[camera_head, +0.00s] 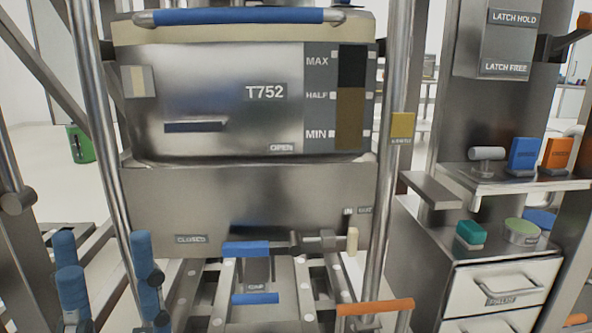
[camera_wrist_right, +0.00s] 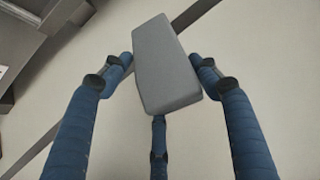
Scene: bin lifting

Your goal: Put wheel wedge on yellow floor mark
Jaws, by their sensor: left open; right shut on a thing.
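The wheel wedge shows as a plain grey block (camera_wrist_right: 165,75) in the right wrist view. My right gripper (camera_wrist_right: 160,64) is shut on it, with one blue finger at each side and a third below. The block is tilted a little in the picture, over a pale floor. My right gripper does not show in the head view. My left gripper (camera_head: 102,250) is open and empty at the lower left of the head view, its blue fingers upright and apart in front of the bin frame. I see no yellow floor mark in either view.
A metal bin (camera_head: 220,110) labelled T752 with a blue top bar fills the middle of the head view, between upright posts. An orange handle (camera_head: 375,307) sticks out low. A shelf (camera_head: 520,184) and white drawers (camera_head: 505,285) stand at right. A green canister (camera_head: 80,144) stands behind.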

